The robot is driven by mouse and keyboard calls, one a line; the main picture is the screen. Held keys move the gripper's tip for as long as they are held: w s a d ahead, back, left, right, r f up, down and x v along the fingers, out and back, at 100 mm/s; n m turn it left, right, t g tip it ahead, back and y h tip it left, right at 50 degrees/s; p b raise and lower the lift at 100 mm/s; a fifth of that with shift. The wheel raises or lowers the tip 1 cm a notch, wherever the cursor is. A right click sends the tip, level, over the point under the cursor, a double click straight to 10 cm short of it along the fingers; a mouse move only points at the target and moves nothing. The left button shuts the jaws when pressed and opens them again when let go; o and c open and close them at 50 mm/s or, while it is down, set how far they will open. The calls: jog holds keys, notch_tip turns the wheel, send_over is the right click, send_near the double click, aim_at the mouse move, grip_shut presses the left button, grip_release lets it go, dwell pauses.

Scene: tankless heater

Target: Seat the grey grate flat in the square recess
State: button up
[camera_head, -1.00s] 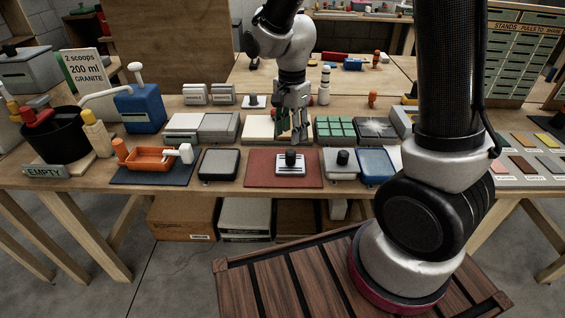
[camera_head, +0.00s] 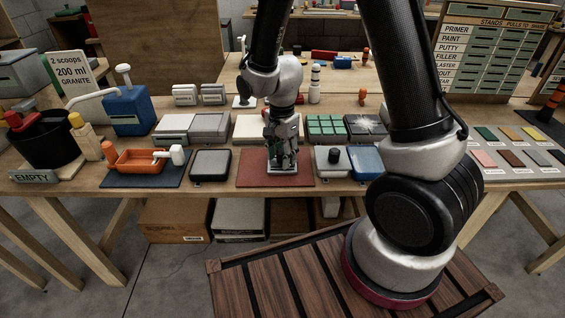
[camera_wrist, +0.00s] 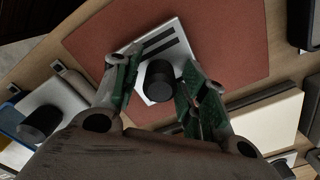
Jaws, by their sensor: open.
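The grey grate (camera_wrist: 158,50) is a pale square plate with dark slots and a black round knob (camera_wrist: 159,82). It lies on the red mat (camera_head: 250,170); in the head view my gripper hides most of it, with its pale front edge (camera_head: 282,171) showing. My gripper (camera_head: 281,160) is lowered over the grate with its fingers pointing down. In the wrist view my gripper (camera_wrist: 152,76) is open, with one green-padded finger on each side of the knob. I cannot tell whether either finger touches it. I cannot make out a square recess for certain.

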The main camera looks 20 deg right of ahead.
grip_shut()
jog(key=shift+r, duration=0.2)
jog(key=shift+r, duration=0.85)
jog(key=shift+r, duration=0.1)
jog(key=shift+r, duration=2.4)
